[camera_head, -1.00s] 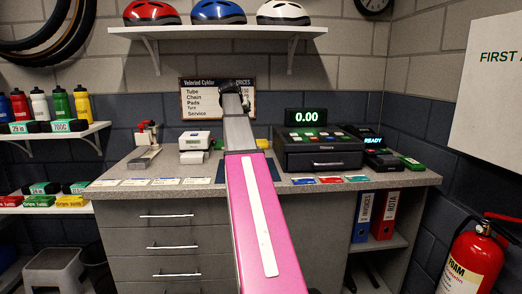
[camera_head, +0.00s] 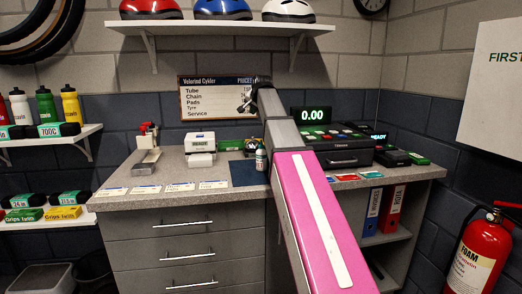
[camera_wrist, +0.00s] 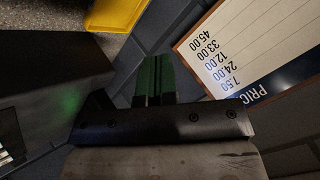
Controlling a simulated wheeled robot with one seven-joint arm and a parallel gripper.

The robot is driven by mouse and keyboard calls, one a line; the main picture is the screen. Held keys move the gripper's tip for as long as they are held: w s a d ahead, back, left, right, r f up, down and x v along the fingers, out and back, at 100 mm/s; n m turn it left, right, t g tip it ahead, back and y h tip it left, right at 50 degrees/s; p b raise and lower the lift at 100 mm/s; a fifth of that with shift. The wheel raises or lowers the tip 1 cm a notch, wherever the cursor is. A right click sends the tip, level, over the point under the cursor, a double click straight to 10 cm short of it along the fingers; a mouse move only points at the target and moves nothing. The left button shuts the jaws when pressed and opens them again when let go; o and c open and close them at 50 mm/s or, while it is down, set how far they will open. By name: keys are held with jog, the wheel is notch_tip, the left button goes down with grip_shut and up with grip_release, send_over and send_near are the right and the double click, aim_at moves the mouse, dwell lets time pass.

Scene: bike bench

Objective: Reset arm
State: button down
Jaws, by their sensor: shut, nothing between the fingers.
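My pink and grey arm reaches up over the counter (camera_head: 140,201). My gripper (camera_head: 246,103) is at its far end, small and dark in the head view, in front of the price board (camera_head: 196,97). In the wrist view the green fingers (camera_wrist: 157,66) lie side by side, shut with nothing between them. The price board (camera_wrist: 250,45) shows upside down to their right there, apart from them.
The cash register (camera_head: 342,158) stands just right of my arm. The helmet shelf (camera_head: 215,27) hangs above. A fire extinguisher (camera_head: 474,255) stands at right.

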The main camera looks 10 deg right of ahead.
jog(key=shift+f, duration=4.25)
jog(key=shift+f, duration=0.1)
jog(key=shift+f, duration=0.3)
jog(key=shift+f, duration=0.5)
jog(key=shift+r, duration=0.95)
notch_tip(320, 180, up, 6)
